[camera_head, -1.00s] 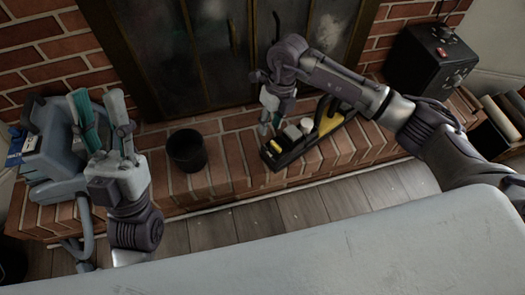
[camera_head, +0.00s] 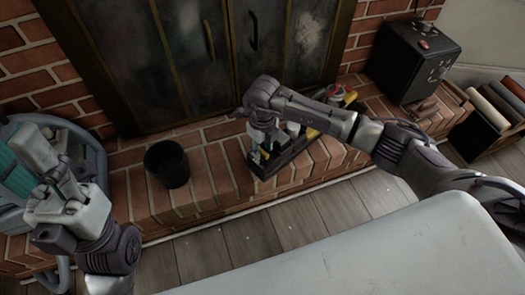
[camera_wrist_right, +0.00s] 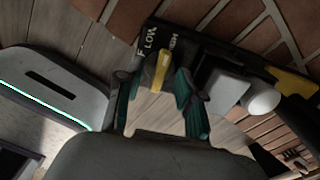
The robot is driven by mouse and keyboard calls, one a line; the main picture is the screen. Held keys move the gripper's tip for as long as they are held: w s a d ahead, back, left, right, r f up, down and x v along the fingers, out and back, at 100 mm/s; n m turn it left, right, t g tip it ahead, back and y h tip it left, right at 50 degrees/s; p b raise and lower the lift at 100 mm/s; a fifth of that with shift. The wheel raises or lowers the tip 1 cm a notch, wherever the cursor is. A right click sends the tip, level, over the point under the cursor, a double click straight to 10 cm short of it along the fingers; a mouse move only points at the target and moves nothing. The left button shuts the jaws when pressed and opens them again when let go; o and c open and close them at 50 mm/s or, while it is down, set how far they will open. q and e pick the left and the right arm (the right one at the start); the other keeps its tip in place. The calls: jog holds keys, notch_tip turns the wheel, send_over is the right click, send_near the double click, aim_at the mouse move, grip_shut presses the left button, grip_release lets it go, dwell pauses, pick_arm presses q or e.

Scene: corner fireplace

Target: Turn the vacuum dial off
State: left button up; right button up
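The black vacuum unit (camera_head: 277,163) with yellow parts lies on the brick hearth. In the right wrist view its black panel (camera_wrist_right: 190,42) carries the words LOW and HIGH, with a partly cut-off label ending in F beside them. The yellow dial (camera_wrist_right: 161,72) stands by these words, its upper end near HIGH. My right gripper (camera_head: 259,154) is lowered over the unit's left end and hides the dial in the head view. Its teal fingers (camera_wrist_right: 159,92) are apart on either side of the dial, with gaps visible. My left gripper (camera_head: 32,165) is at far left; its finger gap is unclear.
A black bucket (camera_head: 167,164) stands on the hearth left of the unit. A black box with knobs (camera_head: 408,62) stands at right, near a rack of rolls (camera_head: 496,112). A grey-blue machine (camera_head: 88,150) is behind my left gripper. Dark fireplace doors (camera_head: 215,50) rise behind.

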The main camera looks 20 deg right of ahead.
jog(key=shift+f, duration=0.25)
grip_shut()
